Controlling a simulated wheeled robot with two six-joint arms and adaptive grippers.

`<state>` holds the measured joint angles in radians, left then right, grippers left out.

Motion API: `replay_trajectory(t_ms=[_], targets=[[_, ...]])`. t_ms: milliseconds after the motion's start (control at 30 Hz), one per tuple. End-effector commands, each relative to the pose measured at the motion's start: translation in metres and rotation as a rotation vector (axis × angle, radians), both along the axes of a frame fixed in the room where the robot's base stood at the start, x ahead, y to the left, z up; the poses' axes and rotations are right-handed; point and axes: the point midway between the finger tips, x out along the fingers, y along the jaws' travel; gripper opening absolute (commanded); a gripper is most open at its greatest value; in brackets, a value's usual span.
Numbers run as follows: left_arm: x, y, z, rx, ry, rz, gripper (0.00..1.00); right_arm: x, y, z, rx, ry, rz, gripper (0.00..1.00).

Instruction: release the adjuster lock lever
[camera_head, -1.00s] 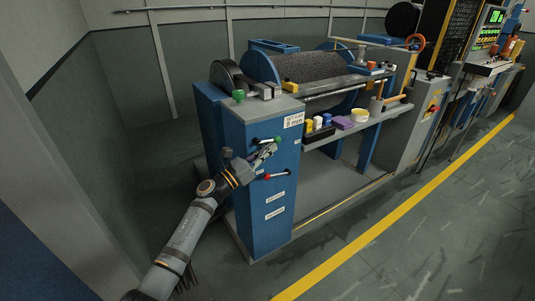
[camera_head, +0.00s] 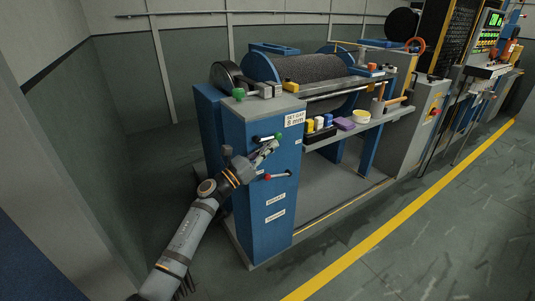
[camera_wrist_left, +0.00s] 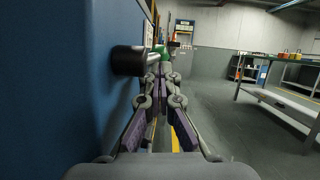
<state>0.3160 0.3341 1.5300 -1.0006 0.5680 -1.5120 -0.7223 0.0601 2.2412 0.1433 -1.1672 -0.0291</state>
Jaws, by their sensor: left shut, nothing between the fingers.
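A lever with a black hub, bright rod and green knob (camera_head: 278,136) sticks out from the upper front of the blue console (camera_head: 262,215). A second lever with a red knob (camera_head: 267,177) sits below it. I cannot read which label names the lock lever. My left gripper (camera_head: 271,148) is shut and empty, close to the console face just below the green-knobbed lever. In the left wrist view, the black hub (camera_wrist_left: 128,61) is left of the fingertips (camera_wrist_left: 161,72) and the green knob (camera_wrist_left: 162,50) shows just beyond them. Contact is unclear. My right gripper is out of view.
A shelf right of the console holds several small items, including a purple block (camera_head: 344,124) and a yellow roll (camera_head: 361,116). The floor by the yellow line (camera_head: 385,225) is clear.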

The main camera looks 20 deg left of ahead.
Motion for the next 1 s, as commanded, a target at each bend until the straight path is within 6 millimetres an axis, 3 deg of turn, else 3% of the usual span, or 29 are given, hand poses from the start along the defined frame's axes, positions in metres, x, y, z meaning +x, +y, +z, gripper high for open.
replay_trajectory(t_ms=[1000], targets=[[0.006,-0.005,0.019,-0.001,-0.001,0.0,0.0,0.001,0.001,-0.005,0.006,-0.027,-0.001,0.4]])
